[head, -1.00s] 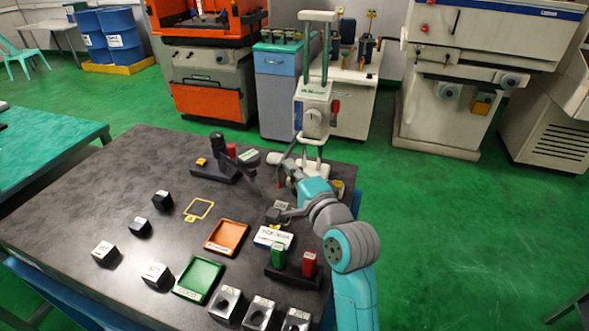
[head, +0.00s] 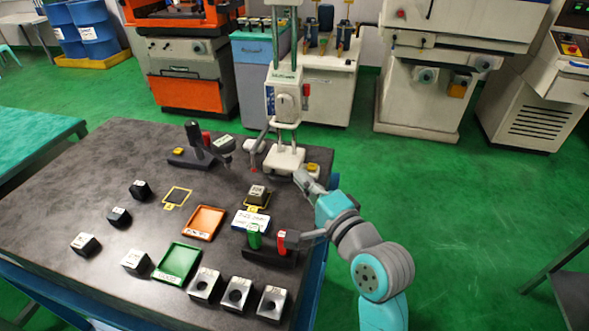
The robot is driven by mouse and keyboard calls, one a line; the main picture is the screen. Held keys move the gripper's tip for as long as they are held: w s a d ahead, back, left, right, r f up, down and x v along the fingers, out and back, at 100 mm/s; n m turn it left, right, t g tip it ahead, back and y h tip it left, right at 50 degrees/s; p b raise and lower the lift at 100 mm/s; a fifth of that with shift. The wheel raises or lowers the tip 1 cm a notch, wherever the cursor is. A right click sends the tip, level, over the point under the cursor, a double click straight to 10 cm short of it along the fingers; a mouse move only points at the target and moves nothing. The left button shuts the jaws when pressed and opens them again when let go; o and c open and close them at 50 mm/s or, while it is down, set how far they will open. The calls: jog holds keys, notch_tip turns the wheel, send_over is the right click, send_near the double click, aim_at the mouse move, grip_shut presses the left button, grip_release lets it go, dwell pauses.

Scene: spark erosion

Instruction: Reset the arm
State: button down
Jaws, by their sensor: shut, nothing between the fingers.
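My gripper (head: 290,238) is shut and empty at the right side of the dark table. It points left, and its tip lies in the picture beside or over the red block (head: 282,242), so I cannot tell whether they touch. My teal and grey arm comes up from the lower right and is bent over the table's right edge. A green block (head: 254,238) stands left of the red one on a black base (head: 262,256). A small grey block (head: 257,194) sits in a yellow outline behind them, apart from my gripper.
An orange tray (head: 205,223), a green tray (head: 178,263) and several small dark and metal blocks occupy the table (head: 60,190). A white press-like device (head: 284,95) stands at its back right. An empty yellow outline (head: 177,197) lies mid-table.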

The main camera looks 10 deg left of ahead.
jog(key=s+d+f+n+t+h, duration=0.1)
jog(key=s+d+f+h, duration=0.3)
jog(key=s+d+f, duration=0.6)
jog(key=s+d+f+n+t+h, duration=0.1)
jog(key=s+d+f+h, duration=0.3)
jog(key=s+d+f, duration=0.45)
jog(key=s+d+f+n+h, duration=0.1)
jog(key=s+d+n+h, duration=0.1)
jog(key=s, duration=1)
jog(key=s+d+f+n+h, duration=0.1)
jog(key=s+d+n, duration=0.4)
jog(key=s, duration=0.7)
jog(key=shift+s+d+f+h, duration=0.15)
jog(key=shift+d+f+h, duration=0.1)
jog(key=shift+d+h, duration=0.45)
